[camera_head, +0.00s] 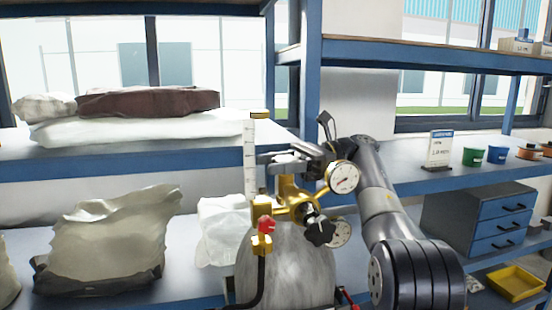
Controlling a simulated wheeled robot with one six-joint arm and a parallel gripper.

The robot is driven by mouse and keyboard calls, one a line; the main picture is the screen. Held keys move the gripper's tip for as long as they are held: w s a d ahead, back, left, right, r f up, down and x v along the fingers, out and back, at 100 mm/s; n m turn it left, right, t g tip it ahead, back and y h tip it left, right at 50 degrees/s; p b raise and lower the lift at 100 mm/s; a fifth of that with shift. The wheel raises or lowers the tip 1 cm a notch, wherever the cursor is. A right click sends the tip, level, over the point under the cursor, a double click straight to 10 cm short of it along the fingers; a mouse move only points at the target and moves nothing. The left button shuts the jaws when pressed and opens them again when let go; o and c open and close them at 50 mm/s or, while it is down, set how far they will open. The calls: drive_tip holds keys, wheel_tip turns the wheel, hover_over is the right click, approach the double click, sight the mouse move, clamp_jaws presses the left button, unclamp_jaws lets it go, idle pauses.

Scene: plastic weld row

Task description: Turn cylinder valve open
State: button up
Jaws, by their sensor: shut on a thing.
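A grey gas cylinder (285,270) stands in front of the shelves, its lower part cut off by the picture edge. A brass valve (290,192) sits on its top, with a brass regulator bearing two round gauges, the upper gauge (342,177) and the lower gauge (341,233). A black star knob (320,231) is on the regulator's front. My gripper (284,163) is at the top of the valve, reaching in from the right, and is shut on the valve's handle, which is mostly hidden by the jaws.
A red-capped brass fitting (265,240) with a black hose is in front of the cylinder. A white graduated tube (250,160) stands just left of my gripper. Sacks (105,240) fill the left shelves. Blue drawers (478,222) and small cups are at the right.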

sight(276, 159)
drive_tip(key=o, duration=1)
drive_tip(key=shift+c, duration=0.2)
drive_tip(key=shift+r+p, duration=1.75)
drive_tip(key=shift+r, duration=3.25)
